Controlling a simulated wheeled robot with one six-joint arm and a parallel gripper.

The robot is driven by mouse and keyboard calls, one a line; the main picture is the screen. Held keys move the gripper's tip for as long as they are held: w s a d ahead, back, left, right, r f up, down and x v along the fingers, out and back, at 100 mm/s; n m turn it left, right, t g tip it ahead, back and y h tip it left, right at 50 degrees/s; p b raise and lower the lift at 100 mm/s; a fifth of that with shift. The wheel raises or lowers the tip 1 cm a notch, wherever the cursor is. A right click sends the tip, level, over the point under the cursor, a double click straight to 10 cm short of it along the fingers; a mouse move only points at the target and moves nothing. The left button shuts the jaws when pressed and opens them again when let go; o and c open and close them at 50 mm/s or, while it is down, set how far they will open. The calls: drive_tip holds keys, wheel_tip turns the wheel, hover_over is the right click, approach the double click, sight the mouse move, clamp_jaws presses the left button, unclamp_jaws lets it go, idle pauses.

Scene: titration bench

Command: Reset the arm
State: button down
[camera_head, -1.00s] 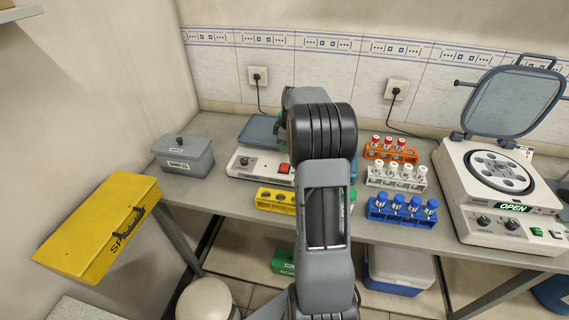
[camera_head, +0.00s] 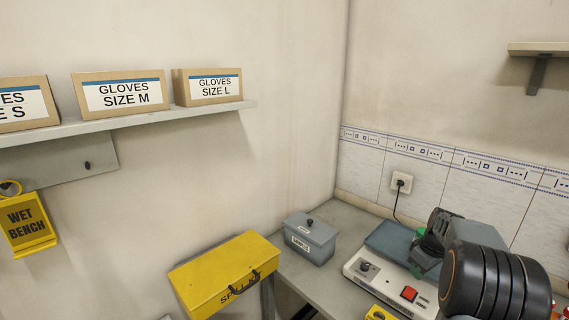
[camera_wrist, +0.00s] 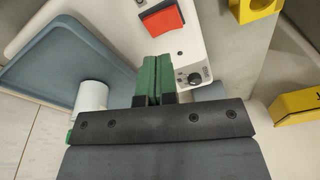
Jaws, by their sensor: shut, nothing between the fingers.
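My gripper (camera_wrist: 153,80) shows in the wrist view with its green fingertips closed together and nothing between them. It hangs over the white instrument (camera_wrist: 192,48) with the red switch (camera_wrist: 160,19) and black knob (camera_wrist: 195,78). In the head view my arm (camera_head: 490,282) reaches in from the lower right, and its links mostly hide the gripper. The same instrument (camera_head: 377,284) shows there, beside and partly behind the arm.
A blue-grey tray (camera_head: 388,241) lies behind the instrument. A grey lidded box (camera_head: 310,240) stands to its left on the bench. A yellow spill-kit box (camera_head: 225,272) is further left. Glove boxes (camera_head: 122,92) sit on a wall shelf. A yellow rack (camera_head: 380,313) is at the front.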

drive_tip(key=s+a+m, duration=0.1)
drive_tip(key=s+a+f+m, duration=0.1)
drive_tip(key=s+m, duration=0.1)
drive_tip(key=shift+s+a+m+g, duration=0.25)
drive_tip(key=shift+a+m+g, duration=0.05)
drive_tip(key=shift+a, duration=0.1)
drive_tip(key=s+a+r+t, duration=0.1)
drive_tip(key=s+a+r, duration=0.3)
drive_tip(key=s+a, duration=0.4)
drive_tip(key=s+a+r+m+t+h, duration=0.1)
drive_tip(key=s+a+r, duration=0.3)
drive_tip(key=s+a, duration=0.4)
drive_tip(key=shift+a+m+t, duration=0.3)
drive_tip(key=shift+a+t, duration=0.5)
drive_tip(key=shift+a, duration=2.05)
